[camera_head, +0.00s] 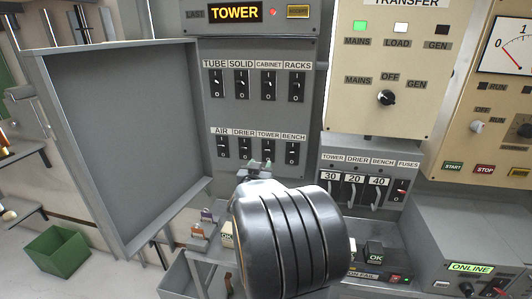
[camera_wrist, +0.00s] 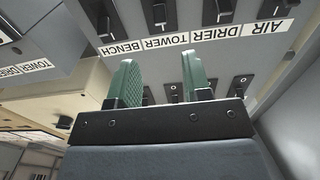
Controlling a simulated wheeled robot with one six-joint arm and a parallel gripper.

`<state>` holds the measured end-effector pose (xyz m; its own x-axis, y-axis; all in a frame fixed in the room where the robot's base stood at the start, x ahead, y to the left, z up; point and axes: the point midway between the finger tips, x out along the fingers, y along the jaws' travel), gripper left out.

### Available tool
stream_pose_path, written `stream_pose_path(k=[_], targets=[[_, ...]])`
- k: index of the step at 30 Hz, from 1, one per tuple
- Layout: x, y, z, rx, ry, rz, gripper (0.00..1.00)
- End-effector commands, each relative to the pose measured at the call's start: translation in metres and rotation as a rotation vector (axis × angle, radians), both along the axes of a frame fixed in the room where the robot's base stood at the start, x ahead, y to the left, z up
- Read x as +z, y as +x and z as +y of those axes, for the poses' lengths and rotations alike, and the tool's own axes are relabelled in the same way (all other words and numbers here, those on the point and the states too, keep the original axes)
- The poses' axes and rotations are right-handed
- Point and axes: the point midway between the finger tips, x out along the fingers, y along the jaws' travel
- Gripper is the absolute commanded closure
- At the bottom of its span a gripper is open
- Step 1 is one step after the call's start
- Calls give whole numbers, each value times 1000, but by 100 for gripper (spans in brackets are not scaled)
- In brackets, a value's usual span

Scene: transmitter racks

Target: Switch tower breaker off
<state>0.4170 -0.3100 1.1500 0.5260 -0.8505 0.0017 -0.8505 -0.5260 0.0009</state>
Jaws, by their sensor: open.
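The grey breaker panel (camera_head: 234,112) has two rows of black switches. The tower breaker (camera_head: 268,148) is third in the lower row, between the drier breaker (camera_head: 244,148) and the bench breaker (camera_head: 292,152). Its lever position is too small to tell. My gripper (camera_head: 260,165) is open and empty, just below the tower breaker in the head view, with my dark wrist in front. In the upside-down wrist view, the green fingers (camera_wrist: 160,78) stand apart below the TOWER label.
A display (camera_head: 235,13) above reads TOWER. An open grey door (camera_head: 125,140) stands left of the panel. The fuse box (camera_head: 365,185) and transfer panel (camera_head: 388,65) are to the right. A shelf with small items (camera_head: 205,222) lies below. A green bin (camera_head: 58,250) is on the floor.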

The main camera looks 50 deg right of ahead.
Motion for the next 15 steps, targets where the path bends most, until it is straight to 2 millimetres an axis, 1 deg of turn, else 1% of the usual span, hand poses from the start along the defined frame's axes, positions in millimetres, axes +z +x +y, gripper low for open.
stream_pose_path(k=[1,6,12,15], targets=[[0,5,-10,-3,3,2,55],[1,22,-37,-1,3,2,55],[1,38,-62,1,3,1,55],[1,44,-70,2,2,1,55]])
